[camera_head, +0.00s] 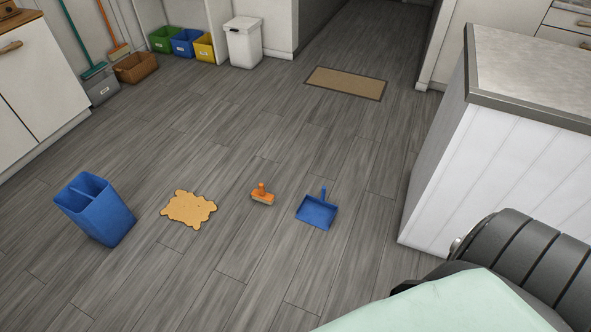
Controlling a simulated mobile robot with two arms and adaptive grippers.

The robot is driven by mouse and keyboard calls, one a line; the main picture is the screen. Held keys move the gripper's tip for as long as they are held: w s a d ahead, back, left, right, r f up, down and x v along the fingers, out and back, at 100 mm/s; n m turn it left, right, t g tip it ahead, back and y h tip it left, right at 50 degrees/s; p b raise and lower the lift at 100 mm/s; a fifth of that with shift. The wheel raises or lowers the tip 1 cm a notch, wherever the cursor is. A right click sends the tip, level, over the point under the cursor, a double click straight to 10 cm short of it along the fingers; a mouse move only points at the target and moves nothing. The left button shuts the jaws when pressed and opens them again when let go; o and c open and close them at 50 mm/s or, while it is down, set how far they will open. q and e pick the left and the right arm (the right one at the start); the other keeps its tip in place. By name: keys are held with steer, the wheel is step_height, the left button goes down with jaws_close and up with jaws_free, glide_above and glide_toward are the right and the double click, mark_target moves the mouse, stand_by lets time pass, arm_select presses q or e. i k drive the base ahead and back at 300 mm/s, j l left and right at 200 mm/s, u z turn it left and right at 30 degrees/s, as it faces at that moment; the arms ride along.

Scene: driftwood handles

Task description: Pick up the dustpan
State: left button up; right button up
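The blue dustpan (317,211) lies on the grey wood floor, right of the middle of the head view. Its short blue handle points away, toward the back of the room. Its tray looks empty. Neither of my grippers is in view, and nothing is touching the dustpan.
An orange hand brush (263,195), a tan spill-shaped patch (189,209) and a blue two-compartment bin (97,210) are left of the dustpan. A white counter (492,185) stands right. Beyond are a brown mat (345,83) and open floor.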

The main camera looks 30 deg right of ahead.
mark_target(316, 212)
steer(key=i+j+z, duration=0.2)
steer(key=i+z, duration=0.25)
steer(key=i+j+z, duration=0.45)
steer(key=i, duration=0.15)
